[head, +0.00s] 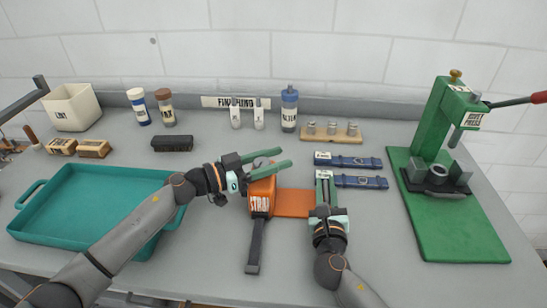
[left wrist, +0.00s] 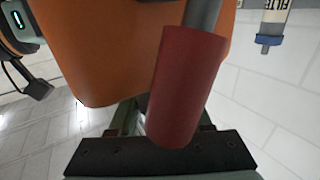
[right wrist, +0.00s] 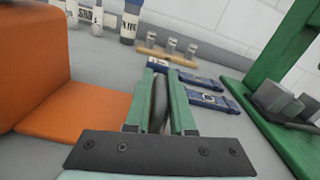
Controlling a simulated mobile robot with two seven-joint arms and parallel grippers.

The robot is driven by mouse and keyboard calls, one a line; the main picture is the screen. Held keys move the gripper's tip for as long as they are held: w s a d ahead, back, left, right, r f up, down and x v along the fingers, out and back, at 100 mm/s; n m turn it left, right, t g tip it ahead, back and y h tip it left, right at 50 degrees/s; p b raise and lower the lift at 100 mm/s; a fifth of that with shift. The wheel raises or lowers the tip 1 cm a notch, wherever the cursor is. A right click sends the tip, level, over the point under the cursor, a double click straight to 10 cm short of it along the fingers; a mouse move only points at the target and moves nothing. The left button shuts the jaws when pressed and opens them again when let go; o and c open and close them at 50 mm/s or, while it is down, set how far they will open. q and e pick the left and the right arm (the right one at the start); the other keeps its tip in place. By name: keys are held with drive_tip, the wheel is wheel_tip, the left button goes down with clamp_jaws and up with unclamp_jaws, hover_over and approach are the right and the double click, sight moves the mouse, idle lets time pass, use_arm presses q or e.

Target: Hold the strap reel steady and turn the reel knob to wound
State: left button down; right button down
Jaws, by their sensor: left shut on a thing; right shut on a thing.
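The orange strap reel (head: 260,197), labelled STRA, stands mid-table with a flat orange base (head: 292,203) to its right and a dark strap (head: 256,247) at its front. My left gripper (head: 270,161) is at the reel's top, its fingers around a grey part. In the left wrist view a red grip (left wrist: 185,95) on a grey shaft lies across the fingers, beside the orange body (left wrist: 125,45). My right gripper (head: 325,187) is at the base's right end. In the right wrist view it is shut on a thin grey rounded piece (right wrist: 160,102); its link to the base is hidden.
A teal tray (head: 95,203) lies left, under my left arm. Two blue straps (head: 348,161) lie right of my right gripper. A green press (head: 440,170) stands at the right. Bottles, a black block (head: 172,144) and a wooden weight rack (head: 332,134) line the back.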

use_arm(q)
drive_tip(key=shift+s+d+f+m+g+h, duration=0.1)
drive_tip(key=shift+s+m+g+h, duration=0.15)
drive_tip(key=shift+m+g, duration=0.95)
drive_tip(key=shift+s+d+f+m+g+h, duration=0.15)
drive_tip(key=shift+m+g, duration=0.5)
drive_tip(key=shift+g, duration=1)
drive_tip(key=shift+s+a+m+g+h, duration=0.1)
drive_tip(key=shift+s+m+g+h, duration=0.2)
drive_tip(key=shift+m+g, duration=0.9)
drive_tip(key=shift+s+g, duration=0.2)
drive_tip(key=shift+g, duration=0.85)
drive_tip(key=shift+c, duration=1.7)
unclamp_jaws()
drive_tip(key=shift+r, duration=0.15)
drive_tip(key=shift+r+m, duration=0.1)
drive_tip(key=shift+m, duration=0.15)
wheel_tip(320, 180, up, 10)
